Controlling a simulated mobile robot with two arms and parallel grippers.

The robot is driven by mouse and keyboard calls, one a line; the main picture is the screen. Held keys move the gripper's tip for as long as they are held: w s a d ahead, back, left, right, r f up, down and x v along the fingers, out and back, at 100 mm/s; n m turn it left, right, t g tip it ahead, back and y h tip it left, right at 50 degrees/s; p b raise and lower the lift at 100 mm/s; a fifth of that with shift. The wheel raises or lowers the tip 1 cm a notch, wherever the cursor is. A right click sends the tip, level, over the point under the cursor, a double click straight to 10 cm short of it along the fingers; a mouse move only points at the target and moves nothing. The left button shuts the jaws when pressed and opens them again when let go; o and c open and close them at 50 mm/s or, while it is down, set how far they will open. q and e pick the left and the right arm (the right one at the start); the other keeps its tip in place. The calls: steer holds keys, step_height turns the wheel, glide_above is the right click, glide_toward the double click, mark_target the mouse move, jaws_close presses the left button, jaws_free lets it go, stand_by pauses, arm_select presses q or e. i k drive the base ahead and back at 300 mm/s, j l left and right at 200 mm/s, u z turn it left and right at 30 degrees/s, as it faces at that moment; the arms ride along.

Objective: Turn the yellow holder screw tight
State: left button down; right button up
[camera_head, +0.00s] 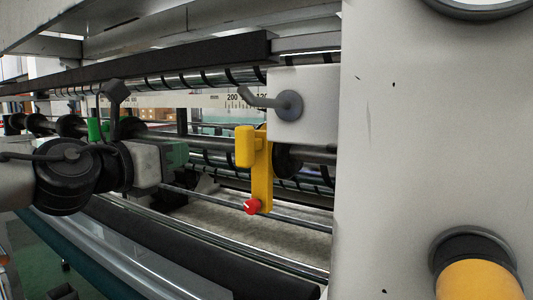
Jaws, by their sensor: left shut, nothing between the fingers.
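The yellow holder (262,172) is an upright bracket in the middle of the head view, hanging in front of the rollers. A yellow cylindrical block (245,147) sits at its upper left. A red knob with a white mark (251,206) sits at its lower end; I cannot tell how tight any screw on it is. My left gripper (174,158) comes in from the left, shut and empty. It is left of the holder and apart from it; its fingertips are hard to make out. My right gripper is not in view.
A grey lever knob (289,105) sticks out above the holder. A large white panel (400,140) blocks the right side, with an orange-capped cylinder (480,280) at its lower right. Rollers and bars (220,240) run across below the holder.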

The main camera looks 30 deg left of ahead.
mark_target(252, 205)
steer(key=k+j, duration=0.15)
steer(key=k, duration=0.85)
